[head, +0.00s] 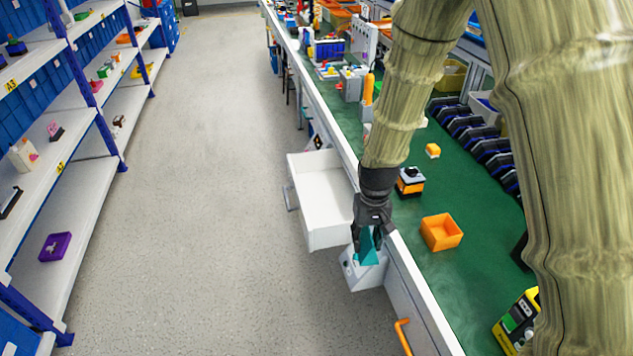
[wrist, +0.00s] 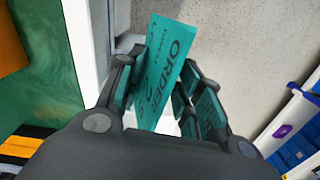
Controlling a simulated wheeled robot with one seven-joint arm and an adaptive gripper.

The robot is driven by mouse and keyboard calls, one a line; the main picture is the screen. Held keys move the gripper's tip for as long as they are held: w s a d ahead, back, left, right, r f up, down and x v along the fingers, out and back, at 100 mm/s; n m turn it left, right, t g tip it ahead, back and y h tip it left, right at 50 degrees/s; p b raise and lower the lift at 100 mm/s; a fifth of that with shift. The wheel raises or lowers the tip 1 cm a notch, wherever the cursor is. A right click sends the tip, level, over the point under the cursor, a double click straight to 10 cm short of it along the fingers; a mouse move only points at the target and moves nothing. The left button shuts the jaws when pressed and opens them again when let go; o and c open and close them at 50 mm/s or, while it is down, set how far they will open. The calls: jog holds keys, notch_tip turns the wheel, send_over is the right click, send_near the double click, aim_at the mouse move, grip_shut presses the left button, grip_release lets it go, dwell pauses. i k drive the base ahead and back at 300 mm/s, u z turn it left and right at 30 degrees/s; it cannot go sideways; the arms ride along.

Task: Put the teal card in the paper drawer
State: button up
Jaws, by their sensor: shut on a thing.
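The teal card (head: 369,250) is held upright between the fingers of my gripper (head: 371,238), which is shut on it. In the wrist view the teal card (wrist: 165,75) shows dark "ORDER" lettering and sticks out beyond the gripper's fingertips (wrist: 162,95). The white drawer (head: 322,240) stands pulled out from the bench's aisle side, and the part of its inside that shows looks empty. My gripper and the card are just right of the drawer's near corner, over a small grey box (head: 362,279) on the bench side. The card hides part of that box; I cannot tell whether they touch.
An orange handle (head: 403,337) sticks out below the bench edge. The aisle floor (head: 205,200) is clear, with shelves at left.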

aim_at(319, 204)
jog(key=u, duration=0.1)
jog(key=i, duration=0.95)
jog(key=u, duration=0.1)
